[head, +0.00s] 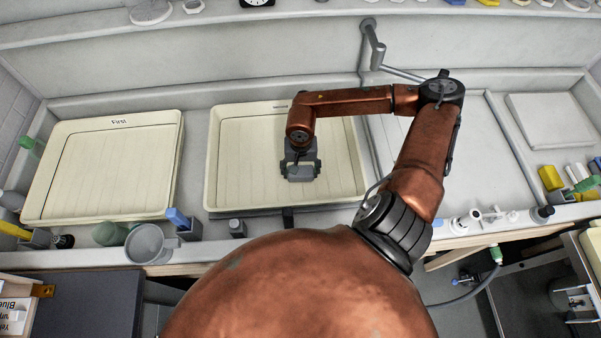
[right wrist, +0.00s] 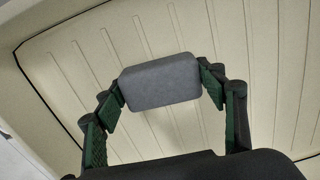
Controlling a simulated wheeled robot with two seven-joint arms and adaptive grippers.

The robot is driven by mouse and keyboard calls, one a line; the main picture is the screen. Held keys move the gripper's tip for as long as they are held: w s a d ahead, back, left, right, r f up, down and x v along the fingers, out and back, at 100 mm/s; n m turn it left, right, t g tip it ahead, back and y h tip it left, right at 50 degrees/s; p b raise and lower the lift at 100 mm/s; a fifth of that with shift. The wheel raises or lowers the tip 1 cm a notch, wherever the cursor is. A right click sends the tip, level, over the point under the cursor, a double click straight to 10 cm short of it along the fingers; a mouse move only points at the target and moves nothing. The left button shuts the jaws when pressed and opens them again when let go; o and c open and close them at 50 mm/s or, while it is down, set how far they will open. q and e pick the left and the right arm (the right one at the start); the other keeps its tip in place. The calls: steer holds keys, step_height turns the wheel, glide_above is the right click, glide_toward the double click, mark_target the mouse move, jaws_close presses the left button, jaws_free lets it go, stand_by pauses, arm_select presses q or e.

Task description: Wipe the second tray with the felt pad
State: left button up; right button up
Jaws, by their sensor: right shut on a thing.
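The second tray (head: 237,154) is a cream, ribbed tray in the middle of the head view. My right gripper (head: 300,172) is over the tray's middle, reaching in from the right. In the right wrist view my right gripper (right wrist: 168,92) is shut on the grey felt pad (right wrist: 160,80), with a green-lined finger at each end of it. The ribbed tray floor (right wrist: 75,80) shows behind the pad. I cannot tell whether the pad touches the floor. My left gripper is not in view.
The first tray (head: 112,170) lies to the left. A grey jug (head: 147,245) and a blue-topped clip (head: 178,218) stand along the front edge. A tap (head: 374,50) rises behind the second tray. A flat white board (head: 550,120) lies at the right.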

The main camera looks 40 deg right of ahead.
steer(key=shift+r+p, duration=1.1)
steer(key=shift+r, duration=1.55)
